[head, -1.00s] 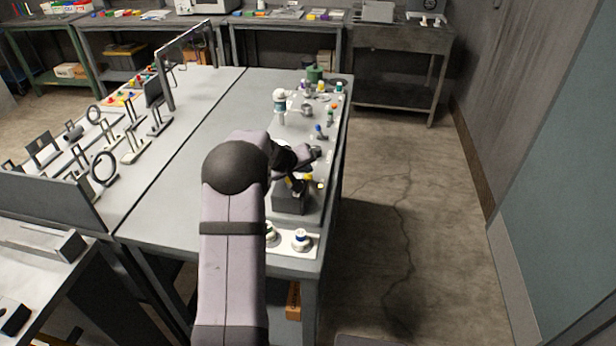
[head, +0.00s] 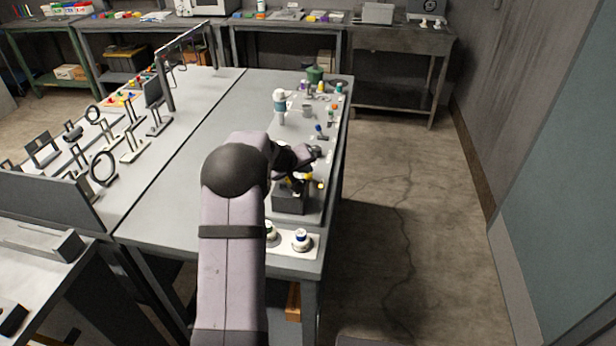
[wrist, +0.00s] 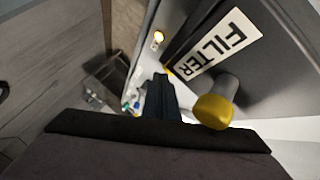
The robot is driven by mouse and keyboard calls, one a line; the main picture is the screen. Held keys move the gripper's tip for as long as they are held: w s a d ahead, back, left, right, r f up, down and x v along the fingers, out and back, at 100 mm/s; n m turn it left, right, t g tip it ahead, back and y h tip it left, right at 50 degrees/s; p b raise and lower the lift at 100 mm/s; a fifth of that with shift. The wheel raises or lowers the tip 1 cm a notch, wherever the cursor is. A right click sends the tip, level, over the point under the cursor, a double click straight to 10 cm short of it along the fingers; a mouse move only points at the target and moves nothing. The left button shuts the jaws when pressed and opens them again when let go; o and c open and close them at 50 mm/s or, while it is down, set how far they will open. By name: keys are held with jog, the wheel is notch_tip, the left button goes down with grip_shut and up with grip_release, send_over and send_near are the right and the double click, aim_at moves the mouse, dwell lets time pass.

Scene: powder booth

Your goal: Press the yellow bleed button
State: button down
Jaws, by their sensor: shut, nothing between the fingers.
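A grey box labelled FILTER (wrist: 262,45) fills the upper right of the wrist view. A grey stub with a yellow cap (wrist: 213,110), which looks like the bleed button, sticks out from it. My gripper (wrist: 160,82) is shut and empty, its dark fingers left of the yellow cap in that view. I cannot tell whether they touch anything. In the head view the dark box (head: 289,202) stands near the bench's right edge, with my gripper (head: 297,187) over it, partly hiding the yellow cap (head: 307,177).
A small glowing yellow lamp (wrist: 157,39) sits on a pale strip beside the box. A white plate with round buttons (head: 301,240) lies at the bench's near corner. A blue-handled part (head: 319,132) and a white-topped bottle (head: 279,100) stand farther back.

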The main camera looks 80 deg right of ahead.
jog(key=shift+s+a+f+y, duration=0.3)
jog(key=shift+s+f, duration=0.1)
jog(key=shift+s, duration=0.05)
dwell(1.0)
jog(key=shift+s+a+r+p, duration=0.15)
jog(key=shift+r+p, duration=0.45)
jog(key=shift+r, duration=0.35)
jog(key=shift+w+a+r+p, duration=0.1)
jog(key=shift+r+p, duration=0.45)
jog(key=shift+r, duration=0.4)
jog(key=shift+d+r+p, duration=0.15)
jog(key=shift+r+p, duration=0.35)
jog(key=shift+r, duration=0.15)
jog(key=shift+w+r, duration=0.2)
jog(key=shift+r, duration=0.15)
